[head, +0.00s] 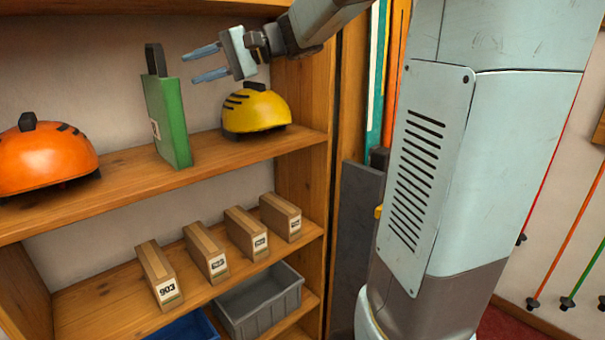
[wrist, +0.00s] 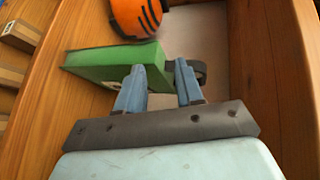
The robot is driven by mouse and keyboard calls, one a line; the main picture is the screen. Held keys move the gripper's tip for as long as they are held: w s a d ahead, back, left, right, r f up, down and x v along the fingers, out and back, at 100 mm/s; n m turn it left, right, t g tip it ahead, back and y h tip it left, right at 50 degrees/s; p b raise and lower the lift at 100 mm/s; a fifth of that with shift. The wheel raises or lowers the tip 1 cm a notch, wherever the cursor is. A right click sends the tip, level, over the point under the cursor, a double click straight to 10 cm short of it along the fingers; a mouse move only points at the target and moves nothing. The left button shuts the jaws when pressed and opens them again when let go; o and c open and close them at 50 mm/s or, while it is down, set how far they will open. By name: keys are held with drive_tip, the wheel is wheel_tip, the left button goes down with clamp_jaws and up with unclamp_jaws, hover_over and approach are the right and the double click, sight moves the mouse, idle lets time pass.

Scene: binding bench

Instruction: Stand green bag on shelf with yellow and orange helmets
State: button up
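The green bag (head: 168,108) stands upright on the upper shelf (head: 120,172), with its black handle (head: 155,60) on top. The orange helmet (head: 45,157) is to its left and the yellow helmet (head: 256,110) to its right, both apart from it. My gripper (head: 189,67) is above the yellow helmet, its two blue fingers spread and pointing left toward the bag's upper part, with nothing between them. In the wrist view, the green bag (wrist: 95,66) lies beyond the open fingers (wrist: 158,68), with the orange helmet (wrist: 137,16) behind it. The yellow helmet is not visible there.
The shelf below holds several brown boxes (head: 206,252) with labels. A grey bin (head: 258,302) and a blue bin (head: 187,328) sit lower down. The wooden side panel (head: 303,90) closes the shelf at the right. Free shelf lies between bag and orange helmet.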

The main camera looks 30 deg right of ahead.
drive_tip(key=s+d+f+n+h, duration=0.1)
drive_tip(key=s+d+f+h, duration=0.1)
drive_tip(key=s+f+h, duration=0.75)
drive_tip(key=s+d+f+n+h, duration=0.1)
drive_tip(key=s+d+f+h, duration=0.1)
drive_tip(key=s+d+f, duration=0.2)
drive_tip(key=s+d+f+n+t+h, duration=0.1)
drive_tip(key=s+d+f, duration=0.4)
drive_tip(key=s, duration=0.5)
drive_tip(key=shift+d+h, duration=0.75)
drive_tip(key=shift+h, duration=0.1)
drive_tip(key=shift+d, duration=0.1)
